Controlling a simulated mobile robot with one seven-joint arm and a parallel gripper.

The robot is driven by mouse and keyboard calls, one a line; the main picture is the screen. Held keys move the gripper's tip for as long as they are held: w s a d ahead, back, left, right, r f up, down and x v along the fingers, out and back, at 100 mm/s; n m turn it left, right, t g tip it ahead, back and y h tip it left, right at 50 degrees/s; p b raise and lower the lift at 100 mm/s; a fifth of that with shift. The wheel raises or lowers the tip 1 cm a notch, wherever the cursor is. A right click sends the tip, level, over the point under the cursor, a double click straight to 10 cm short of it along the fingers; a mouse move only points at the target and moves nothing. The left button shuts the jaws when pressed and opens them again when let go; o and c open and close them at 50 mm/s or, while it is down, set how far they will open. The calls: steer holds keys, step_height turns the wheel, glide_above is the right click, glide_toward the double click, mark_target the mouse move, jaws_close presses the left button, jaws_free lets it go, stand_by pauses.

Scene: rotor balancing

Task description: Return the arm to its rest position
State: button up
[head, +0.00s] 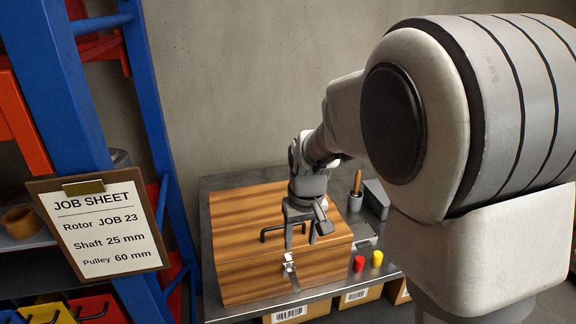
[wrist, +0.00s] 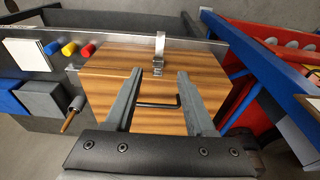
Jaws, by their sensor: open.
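My gripper (head: 303,238) is open above the wooden box in the head view, and its two fingers also show in the wrist view (wrist: 160,84). Nothing is between the fingers. The wooden box (head: 245,282) stands on the grey bench with its lid (head: 250,205) down. A black handle (head: 270,232) is on the lid, partly behind my gripper; in the wrist view the handle (wrist: 158,105) shows between and beyond the fingers. I cannot tell the exact gap. A metal latch (head: 289,264) is on the box front, and the wrist view shows it too (wrist: 159,50).
A red peg (head: 359,263) and a yellow peg (head: 377,258) stand right of the box. A wooden-handled tool in a grey holder (head: 354,201) stands behind. A blue rack (head: 75,95) with a job sheet (head: 105,230) rises at left. Cardboard boxes (head: 300,311) sit below.

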steer(key=s+d+r+m+t+b, duration=0.1)
steer(key=s+d+r, duration=0.2)
steer(key=s, duration=0.4)
steer(key=s+d+r+t+b, duration=0.1)
steer(key=s+d+r, duration=0.2)
steer(key=s, duration=0.4)
steer(key=s+d+r+m+t, duration=0.1)
steer(key=s+d+r, duration=0.2)
steer(key=s, duration=0.4)
steer(key=shift+r+m+t+b, duration=0.3)
steer(key=shift+r+t+b, duration=0.05)
steer(key=shift+t+b, duration=0.05)
steer(key=shift+w, duration=0.1)
